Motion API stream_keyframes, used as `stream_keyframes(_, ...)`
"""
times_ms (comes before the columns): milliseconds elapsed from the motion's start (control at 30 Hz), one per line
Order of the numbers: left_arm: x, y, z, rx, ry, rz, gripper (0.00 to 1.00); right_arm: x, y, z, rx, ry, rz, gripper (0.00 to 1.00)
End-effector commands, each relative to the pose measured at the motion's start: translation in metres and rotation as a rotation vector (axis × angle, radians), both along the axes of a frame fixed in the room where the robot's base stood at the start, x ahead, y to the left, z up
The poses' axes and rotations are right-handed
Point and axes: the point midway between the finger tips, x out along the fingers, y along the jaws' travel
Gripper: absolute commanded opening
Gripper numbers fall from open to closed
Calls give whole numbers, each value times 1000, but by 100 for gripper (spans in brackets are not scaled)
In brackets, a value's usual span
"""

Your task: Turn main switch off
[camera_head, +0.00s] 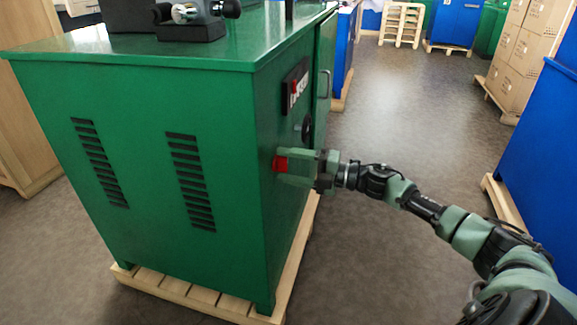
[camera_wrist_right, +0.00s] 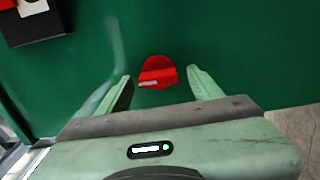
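The main switch (camera_wrist_right: 158,72) is a red rotary knob with a raised grip on the green machine cabinet (camera_head: 150,170). In the head view the red switch (camera_head: 280,163) shows on the cabinet's right-hand side, partly covered by my right gripper. My right gripper (camera_head: 290,167) reaches in from the right at the switch. In the right wrist view its two fingers (camera_wrist_right: 160,80) stand apart, one on each side of the knob, with green gaps between them and the knob. My left gripper is not in view.
A black plate with red and white marking (camera_head: 296,87) and a dark round part (camera_head: 307,127) sit above the switch. The cabinet stands on a wooden pallet (camera_head: 190,295). Blue cabinets (camera_head: 540,150) stand at the right, with open floor (camera_head: 410,110) between.

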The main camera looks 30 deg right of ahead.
Motion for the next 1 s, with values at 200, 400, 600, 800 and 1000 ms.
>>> stream_keyframes(200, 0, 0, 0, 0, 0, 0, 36, -2, -2, 0, 1, 1, -2, 65)
stream_keyframes(400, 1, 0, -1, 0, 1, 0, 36, -21, -19, 0, 0, 5, -2, 65)
stream_keyframes(600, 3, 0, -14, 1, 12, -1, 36, -45, -38, 0, 0, 4, -2, 65)
stream_keyframes(800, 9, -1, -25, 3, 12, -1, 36, -58, -49, 0, 0, 1, -1, 65)
stream_keyframes(1000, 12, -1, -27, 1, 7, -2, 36, -60, -51, 0, 1, -1, 0, 65)
